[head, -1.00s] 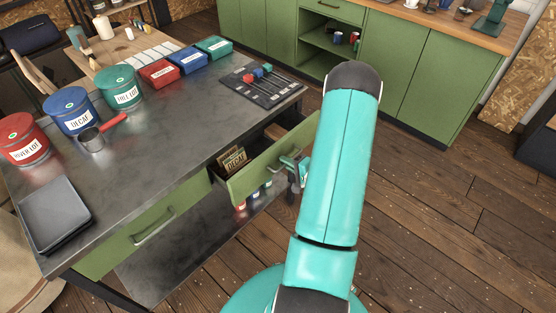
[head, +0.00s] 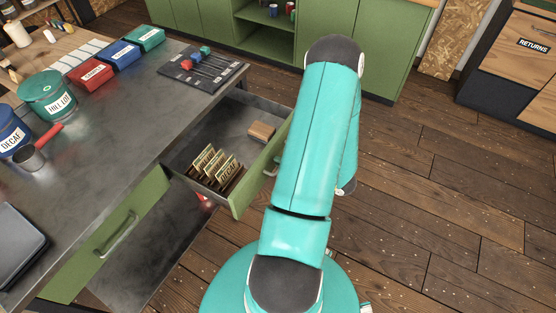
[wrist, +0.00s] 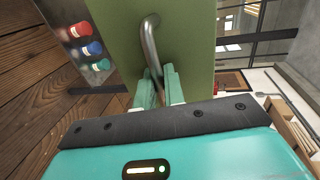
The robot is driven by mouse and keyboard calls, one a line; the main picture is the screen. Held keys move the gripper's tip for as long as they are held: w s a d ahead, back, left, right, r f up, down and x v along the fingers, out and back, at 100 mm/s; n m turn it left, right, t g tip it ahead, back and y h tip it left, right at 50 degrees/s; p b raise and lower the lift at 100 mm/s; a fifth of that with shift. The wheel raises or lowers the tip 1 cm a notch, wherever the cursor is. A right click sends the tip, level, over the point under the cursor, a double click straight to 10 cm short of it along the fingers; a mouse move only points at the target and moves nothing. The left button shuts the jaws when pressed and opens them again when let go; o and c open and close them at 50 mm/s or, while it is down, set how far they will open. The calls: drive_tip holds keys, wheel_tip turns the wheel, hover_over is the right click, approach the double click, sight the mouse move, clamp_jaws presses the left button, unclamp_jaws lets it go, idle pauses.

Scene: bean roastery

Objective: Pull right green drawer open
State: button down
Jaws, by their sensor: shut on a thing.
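The right green drawer (head: 246,193) is out from under the metal worktable in the head view, its inside showing. Several labelled cards (head: 214,168) stand in its near part and a small brown block (head: 261,131) lies farther back. In the wrist view the green drawer front (wrist: 193,45) carries a curved metal handle (wrist: 150,40). My gripper (wrist: 157,75) is shut on the lower part of that handle. In the head view my arm hides the gripper and most of the handle.
The left green drawer (head: 104,235) is closed. The worktable top (head: 120,135) holds canisters, small boxes, a scoop and a dark tool board (head: 203,69). Green cabinets (head: 382,60) stand behind. Wooden floor (head: 440,200) to the right is clear.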

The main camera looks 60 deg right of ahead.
drive_tip(key=c, duration=1.6)
unclamp_jaws()
drive_tip(key=shift+c, duration=0.2)
drive_tip(key=shift+s, duration=0.1)
drive_tip(key=v, duration=1.3)
drive_tip(key=shift+s, duration=0.3)
drive_tip(key=shift+r, duration=0.15)
